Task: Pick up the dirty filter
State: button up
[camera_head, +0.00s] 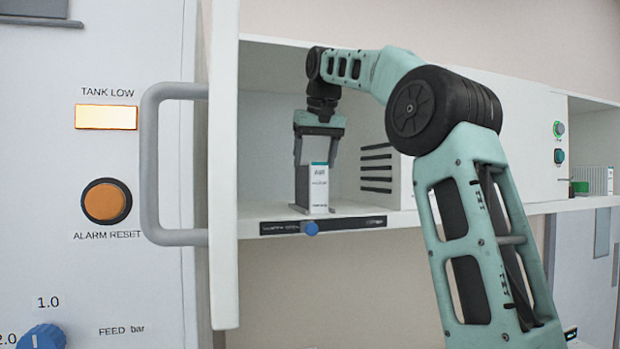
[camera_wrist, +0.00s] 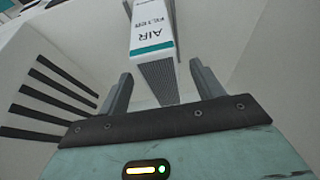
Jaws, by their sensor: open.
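A white air filter (camera_head: 319,190) with a teal stripe stands upright in a grey holder (camera_head: 301,188) inside the open cabinet bay. In the wrist view the filter (camera_wrist: 152,38) shows an "AIR FILTER" label and a grey pleated face. My gripper (camera_head: 318,152) hangs over the filter from above. In the wrist view my gripper (camera_wrist: 162,82) has its two fingers apart, one on each side of the filter, with visible gaps. Whether the fingers touch it lower down is hidden.
An open door with a grey handle (camera_head: 155,165) borders the bay on the left. Black vent slots (camera_head: 376,168) mark the wall at right. A dark label strip (camera_head: 270,227) with a blue knob (camera_head: 310,228) runs along the front edge. The "TANK LOW" lamp (camera_head: 106,117) glows orange.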

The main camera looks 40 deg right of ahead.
jog(key=shift+w+d+r+p, duration=0.15)
jog(key=shift+w+d+p, duration=0.1)
jog(key=shift+w+p, duration=0.3)
jog(key=x, duration=0.5)
jog(key=shift+f, duration=0.45)
jog(key=shift+c, duration=0.3)
jog(key=c, duration=1.1)
jog(key=shift+r, duration=0.1)
